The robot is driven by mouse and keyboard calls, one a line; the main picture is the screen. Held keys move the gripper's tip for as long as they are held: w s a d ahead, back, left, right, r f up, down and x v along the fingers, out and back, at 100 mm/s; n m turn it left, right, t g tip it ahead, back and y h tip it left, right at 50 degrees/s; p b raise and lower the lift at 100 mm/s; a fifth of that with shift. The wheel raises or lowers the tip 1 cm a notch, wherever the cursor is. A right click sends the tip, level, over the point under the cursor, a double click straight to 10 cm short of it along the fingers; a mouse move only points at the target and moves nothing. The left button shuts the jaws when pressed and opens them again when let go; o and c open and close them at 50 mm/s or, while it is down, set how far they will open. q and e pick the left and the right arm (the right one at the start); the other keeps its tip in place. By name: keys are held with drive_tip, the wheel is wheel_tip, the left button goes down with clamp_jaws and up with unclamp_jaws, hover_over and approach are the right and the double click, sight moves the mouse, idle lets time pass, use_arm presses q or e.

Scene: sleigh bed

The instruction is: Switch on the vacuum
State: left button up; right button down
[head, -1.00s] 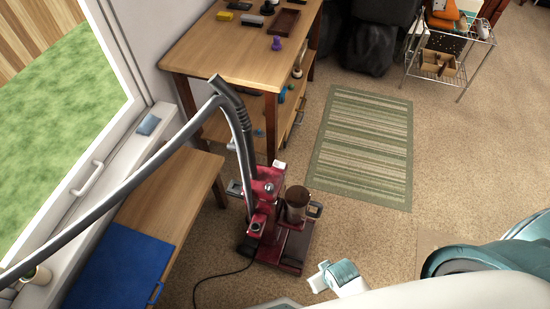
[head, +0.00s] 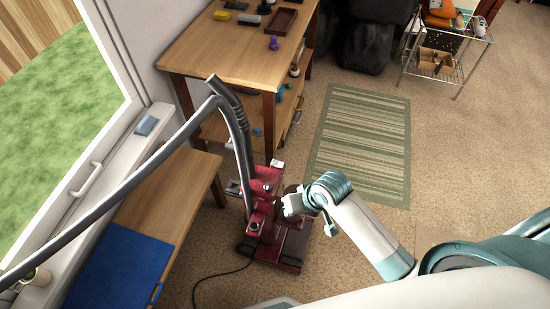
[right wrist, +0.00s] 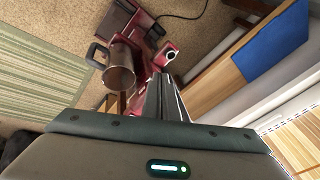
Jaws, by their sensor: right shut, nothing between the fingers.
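The red vacuum (head: 266,208) stands upright on the carpet beside the wooden table, its grey hose rising and running left. A small round silver part (head: 267,187) shows on its upper body. In the right wrist view the vacuum's clear canister (right wrist: 120,68) is left of the fingers, and a round pale-ringed part (right wrist: 170,54) is just beyond the fingertips. My right gripper (head: 287,205) is shut and empty, at the vacuum's right side in front of the canister, which it mostly hides in the head view. I cannot tell whether it touches the vacuum. My left gripper is out of view.
A wooden table (head: 225,55) with small items stands behind the vacuum. A wooden bench (head: 180,185) with a blue mat (head: 120,268) is at left, under the window. A black cord (head: 210,278) lies on the floor. A striped rug (head: 365,140) and open carpet lie to the right.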

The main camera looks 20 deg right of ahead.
drive_tip(key=w+d+r+m, duration=0.1)
drive_tip(key=w+r+m, duration=0.2)
drive_tip(key=w, duration=0.8)
wheel_tip(320, 180, up, 5)
drive_tip(key=m+g, duration=0.1)
drive_tip(key=m, duration=0.2)
hover_over(272, 163)
drive_tip(key=s+d, duration=0.3)
drive_tip(key=d, duration=0.2)
drive_tip(key=shift+s+f, duration=0.2)
drive_tip(key=shift+a+f, duration=0.1)
drive_tip(key=p+x, duration=0.2)
drive_tip(key=x, duration=1.1)
drive_tip(key=shift+w+a+f, duration=0.1)
drive_tip(key=shift+a+f, duration=0.2)
drive_tip(key=shift+f, duration=0.05)
drive_tip(key=shift+w+a+f, duration=0.1)
drive_tip(key=shift+a+f, duration=0.05)
drive_tip(key=shift+f, duration=0.05)
drive_tip(key=shift+p, duration=0.3)
